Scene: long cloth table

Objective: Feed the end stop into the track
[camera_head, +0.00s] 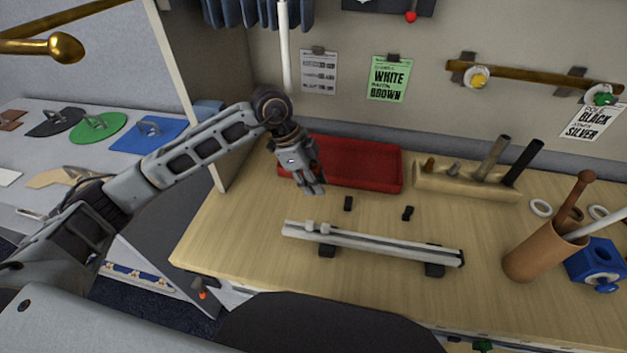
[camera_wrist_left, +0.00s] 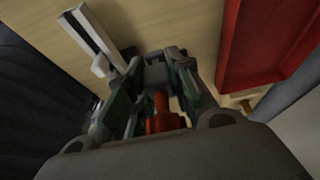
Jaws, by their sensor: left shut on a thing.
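The track (camera_head: 375,244) is a pale slotted rail lying across the wooden table on dark feet, with small pale pieces (camera_head: 318,228) at its left end. My left gripper (camera_head: 315,190) points down above the table, behind the track's left part and in front of the red tray. In the left wrist view its fingers (camera_wrist_left: 157,68) are closed around a small grey piece, seemingly the end stop (camera_wrist_left: 155,74), mostly hidden by them. The track (camera_wrist_left: 97,38) shows apart from it at upper left. An orange-red part shows between the finger bases. My right gripper is not in view.
A red tray (camera_head: 358,165) stands behind the gripper. Two small black pieces (camera_head: 348,203) (camera_head: 408,213) lie behind the track. A wooden tool block (camera_head: 465,184), a brown cup (camera_head: 533,252) and a blue block (camera_head: 597,262) stand to the right. Table between tray and track is mostly clear.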

